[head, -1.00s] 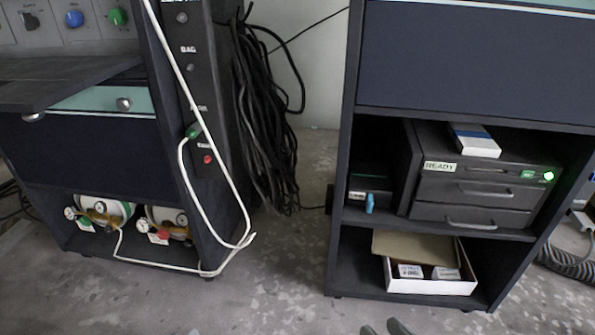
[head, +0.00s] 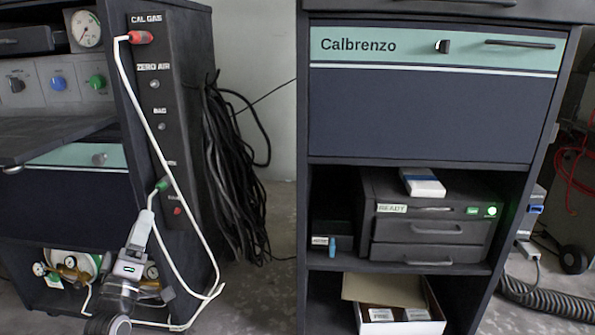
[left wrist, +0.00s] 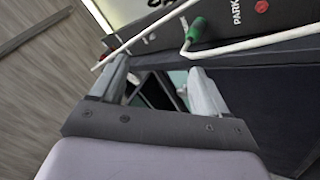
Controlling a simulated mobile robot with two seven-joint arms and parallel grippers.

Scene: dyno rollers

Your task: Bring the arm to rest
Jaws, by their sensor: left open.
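My left gripper (head: 147,222) is in front of the left cabinet's side panel, low in the head view. In the left wrist view its two fingers (left wrist: 158,78) are apart, with nothing held between them. The white hose (head: 150,125) runs from a red connector (head: 140,37) at CAL GAS down the panel and loops near the floor. A green connector (head: 163,184) sits lower on the panel, just above my fingertips in the head view. It also shows beyond the fingers in the left wrist view (left wrist: 196,29). My right gripper is not in view.
The right cabinet (head: 430,115) holds a grey analyzer (head: 430,225) with a green light and an open white box (head: 425,326). Black cables (head: 232,170) hang between the cabinets. Ribbed hose lies at right.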

